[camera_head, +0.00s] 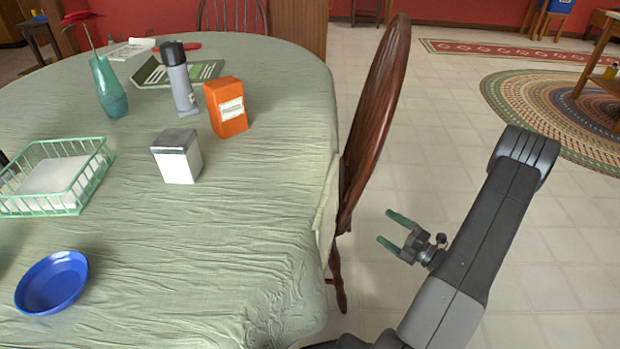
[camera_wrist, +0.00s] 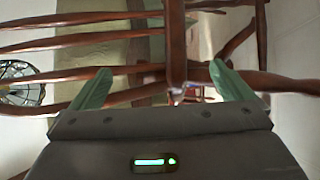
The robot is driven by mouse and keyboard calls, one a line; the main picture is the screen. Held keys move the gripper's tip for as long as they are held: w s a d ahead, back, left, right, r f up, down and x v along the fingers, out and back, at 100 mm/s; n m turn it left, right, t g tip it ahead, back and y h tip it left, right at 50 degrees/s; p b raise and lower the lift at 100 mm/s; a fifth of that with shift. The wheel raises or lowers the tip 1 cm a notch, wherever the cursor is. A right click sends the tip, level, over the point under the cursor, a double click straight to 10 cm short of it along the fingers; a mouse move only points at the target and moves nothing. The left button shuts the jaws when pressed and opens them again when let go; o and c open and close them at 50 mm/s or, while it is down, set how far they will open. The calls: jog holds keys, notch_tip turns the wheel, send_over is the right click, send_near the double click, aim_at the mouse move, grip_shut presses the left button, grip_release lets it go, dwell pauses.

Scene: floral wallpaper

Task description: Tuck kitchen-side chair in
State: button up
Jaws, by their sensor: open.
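A dark brown wooden chair (camera_head: 375,115) with a curved, tall back stands at the right edge of the table. Its seat side is against or under the green tablecloth's edge, and most of the seat is hidden. My gripper (camera_head: 388,229) is to the right of the chair back, low over the floor, with its green fingers spread and pointing toward the chair. No contact with the chair shows in the head view. In the wrist view, my open gripper (camera_wrist: 165,85) has brown chair legs and rungs (camera_wrist: 176,45) in front of and between its fingers.
Another chair (camera_head: 233,14) stands behind. Tiled floor is clear at right, before a braided rug (camera_head: 540,105).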

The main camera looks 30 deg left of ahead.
jog(key=shift+s+d+f, duration=0.1)
jog(key=shift+s+d, duration=0.05)
jog(key=shift+d, duration=0.7)
jog(key=shift+s+d, duration=0.1)
jog(key=shift+d, duration=0.7)
jog(key=shift+a, duration=0.15)
jog(key=w+a, duration=0.2)
jog(key=a, duration=0.7)
jog(key=s+d, duration=0.1)
jog(key=d, duration=0.5)
jog(key=shift+s+d, duration=0.2)
jog(key=shift+s, duration=0.1)
